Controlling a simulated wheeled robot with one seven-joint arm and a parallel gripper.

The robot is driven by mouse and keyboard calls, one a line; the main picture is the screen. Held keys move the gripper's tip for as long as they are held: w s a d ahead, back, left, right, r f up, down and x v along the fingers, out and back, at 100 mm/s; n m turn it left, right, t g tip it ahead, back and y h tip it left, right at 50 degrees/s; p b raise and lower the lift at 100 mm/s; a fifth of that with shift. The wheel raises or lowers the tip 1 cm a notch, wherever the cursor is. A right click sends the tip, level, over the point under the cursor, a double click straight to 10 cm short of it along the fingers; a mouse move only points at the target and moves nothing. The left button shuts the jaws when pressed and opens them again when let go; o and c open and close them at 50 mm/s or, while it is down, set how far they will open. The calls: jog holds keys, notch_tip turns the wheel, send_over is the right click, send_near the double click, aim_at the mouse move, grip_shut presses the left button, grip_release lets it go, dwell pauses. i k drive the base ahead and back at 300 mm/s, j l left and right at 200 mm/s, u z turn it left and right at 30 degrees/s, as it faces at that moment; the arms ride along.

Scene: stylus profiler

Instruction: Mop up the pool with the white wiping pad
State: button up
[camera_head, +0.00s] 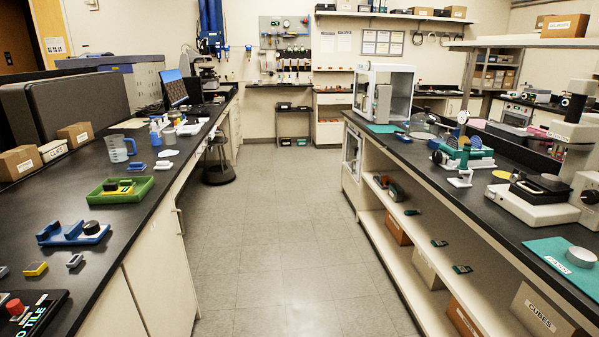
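A pale, flat, rounded patch (168,153) lies on the left black bench, just right of the clear measuring jug. I cannot tell whether it is the pool or a flat disc. A small whitish piece (163,165) lies just in front of it and could be the wiping pad, but it is too small to be sure. A small blue-and-white block (136,166) lies to its left. My gripper is not in view.
On the left bench (150,203) stand a clear jug (119,148), bottles (156,128), a green tray (116,197) and blue holders (73,233). A black stool (218,172) stands beside it. The aisle floor (265,240) is clear. Instruments fill the right bench.

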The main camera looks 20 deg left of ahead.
aim_at(166, 165)
jog(key=i+j+u, duration=0.1)
jog(key=i+u, duration=0.65)
jog(key=i, duration=0.15)
jog(key=i+l+u, duration=0.2)
jog(key=i+u, duration=0.2)
jog(key=i+l+u, duration=0.35)
jog(key=i, duration=0.15)
jog(key=i+l+u, duration=0.25)
jog(key=i+l, duration=0.1)
jog(key=i, duration=0.05)
